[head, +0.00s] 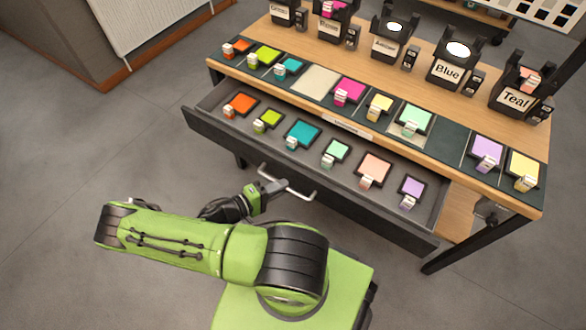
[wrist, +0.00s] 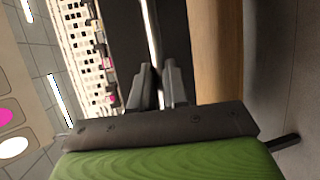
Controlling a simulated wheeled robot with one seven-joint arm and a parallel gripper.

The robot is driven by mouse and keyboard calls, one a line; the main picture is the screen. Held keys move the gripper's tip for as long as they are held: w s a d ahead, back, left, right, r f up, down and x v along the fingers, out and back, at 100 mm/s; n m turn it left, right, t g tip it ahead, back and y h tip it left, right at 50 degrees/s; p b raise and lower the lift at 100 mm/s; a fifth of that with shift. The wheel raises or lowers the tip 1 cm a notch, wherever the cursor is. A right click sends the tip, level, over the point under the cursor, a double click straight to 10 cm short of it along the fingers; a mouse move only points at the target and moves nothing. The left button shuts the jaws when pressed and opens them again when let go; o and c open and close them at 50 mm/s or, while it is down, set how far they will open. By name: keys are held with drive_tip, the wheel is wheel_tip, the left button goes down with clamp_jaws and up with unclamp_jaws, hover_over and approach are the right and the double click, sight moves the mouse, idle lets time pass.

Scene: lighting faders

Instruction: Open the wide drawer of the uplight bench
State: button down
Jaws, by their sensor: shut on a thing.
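The wide drawer (head: 350,208) of the uplight bench (head: 440,112) stands pulled out toward me, with its dark inside open to view. Several coloured square gels in dark frames with small tags lie in it. A pale bar handle (head: 299,192) sticks out from the drawer front. My gripper (head: 272,186) is at the left-middle part of this handle, shut on it. In the wrist view the bar (wrist: 151,35) runs down between the two fingers (wrist: 158,88). The exact contact at the fingertips is partly hidden.
The bench top holds a row of more coloured gels and labelled dark uplights, among them Blue (head: 452,62) and Teal (head: 517,93). A dark bench leg (head: 470,243) stands at the right. Grey floor (head: 90,130) is clear at the left.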

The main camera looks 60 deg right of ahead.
drive_tip(key=a, duration=0.7)
drive_tip(key=shift+w, duration=0.3)
drive_tip(key=c, duration=1.1)
unclamp_jaws()
drive_tip(key=p+v, duration=0.1)
drive_tip(key=v, duration=1.4)
drive_tip(key=shift+w+a, duration=0.25)
drive_tip(key=shift+a, duration=0.1)
